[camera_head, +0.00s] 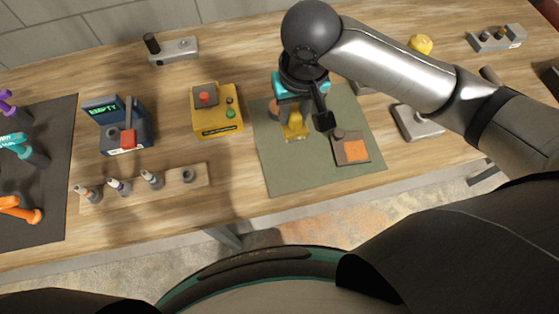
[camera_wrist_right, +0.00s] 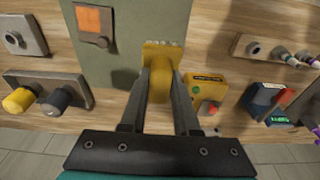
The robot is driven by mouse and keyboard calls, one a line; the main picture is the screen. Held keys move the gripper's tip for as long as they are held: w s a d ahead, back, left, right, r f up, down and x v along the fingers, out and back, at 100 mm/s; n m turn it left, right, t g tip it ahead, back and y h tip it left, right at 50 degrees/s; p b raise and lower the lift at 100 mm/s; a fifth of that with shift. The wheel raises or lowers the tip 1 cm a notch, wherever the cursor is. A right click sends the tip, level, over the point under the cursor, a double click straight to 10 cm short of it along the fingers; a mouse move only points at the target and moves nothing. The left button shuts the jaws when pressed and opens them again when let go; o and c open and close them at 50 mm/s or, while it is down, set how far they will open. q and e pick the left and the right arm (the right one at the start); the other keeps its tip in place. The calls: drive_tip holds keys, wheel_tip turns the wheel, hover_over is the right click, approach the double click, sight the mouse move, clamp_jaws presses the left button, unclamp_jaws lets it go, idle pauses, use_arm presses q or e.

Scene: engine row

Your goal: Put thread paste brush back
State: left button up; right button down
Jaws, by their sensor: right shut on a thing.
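My right gripper (camera_head: 303,105) is over the green mat (camera_head: 275,178) in the head view. It is shut on a yellow piece (camera_head: 294,127) with a rounded body and a flat, wider end. In the right wrist view the two fingers (camera_wrist_right: 160,88) close on the sides of this yellow piece (camera_wrist_right: 161,55). I cannot tell for sure that it is the thread paste brush, or whether it touches the mat. A wooden rack (camera_head: 205,184) on the left holds several small bottles; a dark ring-shaped socket (camera_head: 188,175) at its right end looks empty. My left gripper is not in view.
An orange-topped block (camera_head: 351,149) lies on the mat's right side. A yellow box with buttons (camera_head: 217,112) and a blue device with a screen (camera_head: 125,128) stand left of the mat. A dark mat with coloured tools (camera_head: 50,185) is at the far left.

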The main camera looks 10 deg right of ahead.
sight(295, 140)
drive_tip(key=shift+s+a, duration=0.1)
drive_tip(key=shift+s, duration=0.05)
wheel_tip(295, 140, down, 20)
drive_tip(key=shift+r+b, duration=0.2)
drive_tip(key=shift+b, duration=0.9)
drive_tip(key=shift+f, duration=0.2)
drive_tip(key=c, duration=0.6)
unclamp_jaws()
drive_tip(key=shift+c, duration=0.2)
drive_tip(key=r, duration=0.4)
drive_tip(key=s+r+p, duration=0.1)
drive_tip(key=r, duration=0.3)
drive_tip(key=s+r, duration=0.1)
drive_tip(key=r, duration=0.3)
drive_tip(key=shift+r+p, duration=0.15)
drive_tip(key=shift+p, duration=0.2)
